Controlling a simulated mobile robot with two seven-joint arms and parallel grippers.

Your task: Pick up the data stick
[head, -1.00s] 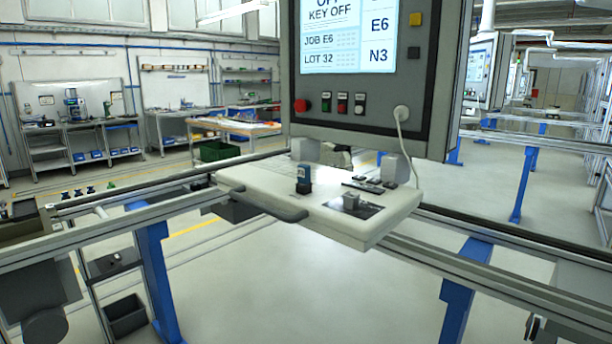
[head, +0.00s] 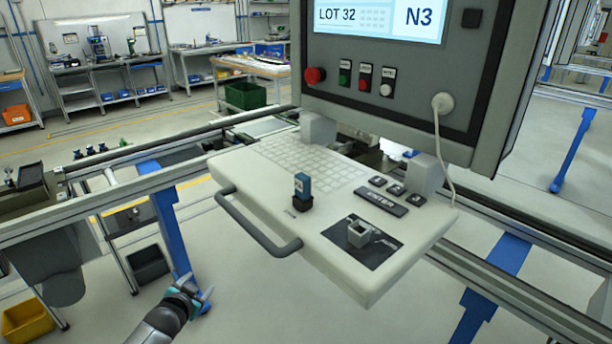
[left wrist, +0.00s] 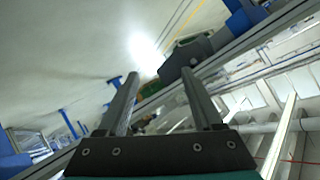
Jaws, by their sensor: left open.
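The data stick (head: 302,184) is a small blue upright block standing in a black holder (head: 301,202) on the white keyboard shelf (head: 330,232) under the control panel. My left gripper (head: 205,296) is low in the head view, in front of and below the shelf, well apart from the stick. In the left wrist view its two fingers (left wrist: 160,100) are spread with nothing between them. The stick cannot be made out in the left wrist view. My right gripper is not in view.
A grey handle (head: 258,226) runs along the shelf's front left edge. A small grey square socket (head: 359,233) sits on a dark plate at the shelf's right. The control panel (head: 400,85) hangs above the back, with a white cable (head: 441,145). Rails pass on both sides.

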